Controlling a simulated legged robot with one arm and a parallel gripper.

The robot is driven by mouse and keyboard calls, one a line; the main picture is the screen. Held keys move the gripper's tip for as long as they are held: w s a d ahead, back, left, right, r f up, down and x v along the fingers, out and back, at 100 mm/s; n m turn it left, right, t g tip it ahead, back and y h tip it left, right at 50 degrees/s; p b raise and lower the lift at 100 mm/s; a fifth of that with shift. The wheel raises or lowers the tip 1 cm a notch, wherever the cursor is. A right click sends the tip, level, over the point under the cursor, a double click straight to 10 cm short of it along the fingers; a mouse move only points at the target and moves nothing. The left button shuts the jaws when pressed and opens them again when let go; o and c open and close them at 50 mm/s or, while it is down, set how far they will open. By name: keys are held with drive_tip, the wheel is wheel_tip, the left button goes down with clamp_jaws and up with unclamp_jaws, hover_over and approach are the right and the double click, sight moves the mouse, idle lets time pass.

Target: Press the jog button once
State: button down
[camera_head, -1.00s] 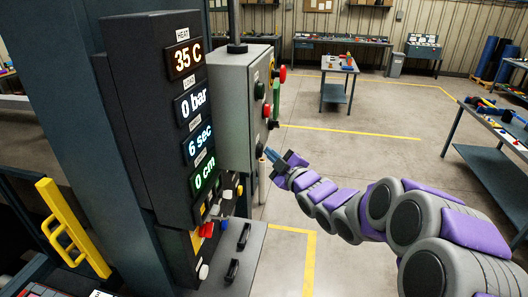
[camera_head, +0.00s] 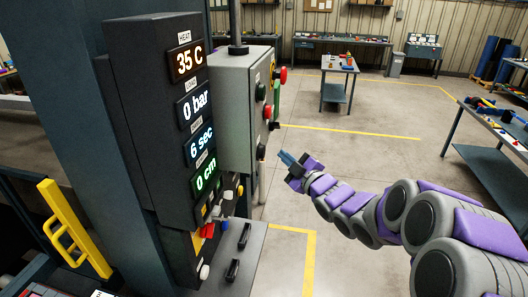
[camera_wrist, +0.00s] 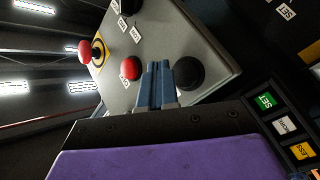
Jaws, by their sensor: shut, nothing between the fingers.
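The grey control box (camera_head: 232,112) hangs on the press column, with several buttons on its face. I cannot read which one is labelled jog. A black round button (camera_head: 261,152) sits low on the face; in the wrist view a black button (camera_wrist: 188,73) is just right of my fingertips. A red button (camera_wrist: 131,68) is left of them. My gripper (camera_head: 282,155) is shut and empty, its blue fingers pointing at the box. In the head view a gap shows between it and the face. In the wrist view the fingers (camera_wrist: 155,82) partly overlap the face between those two buttons.
A red mushroom button (camera_wrist: 85,48) on a yellow plate is farther along the face. The dark display panel (camera_head: 160,110) reads 35 C, 0 bar, 6 sec and 0 cm. Coloured keys (camera_wrist: 266,101) show at the wrist view's right. The floor right of the box is open.

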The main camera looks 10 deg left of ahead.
drive_tip(key=shift+d, duration=1.35)
drive_tip(key=s+d+f+m+g+h+b, duration=0.1)
drive_tip(key=s+d+f+m+h+b, duration=0.25)
drive_tip(key=d+f+m+h, duration=0.4)
drive_tip(key=s+d+f+m+g+h+b, duration=0.25)
drive_tip(key=s+d+f, duration=0.2)
drive_tip(key=s, duration=0.25)
drive_tip(key=s+d+f+m+g+h+b, duration=0.1)
drive_tip(key=s+d+f+m+g+h, duration=0.15)
drive_tip(key=s+d, duration=0.4)
drive_tip(key=s+f+m+g+b, duration=0.2)
drive_tip(key=s+g, duration=0.3)
drive_tip(key=s, duration=1.1)
drive_tip(key=s+a+f+m+g+b, duration=0.1)
drive_tip(key=s+f+m+g+b, duration=0.1)
drive_tip(key=s, duration=1.4)
wheel_tip(320, 180, down, 3)
drive_tip(key=m+g, duration=0.1)
drive_tip(key=g, duration=0.1)
drive_tip(key=shift+a+m+g, duration=0.2)
drive_tip(key=shift+m+g, duration=0.15)
drive_tip(key=shift+g, duration=0.05)
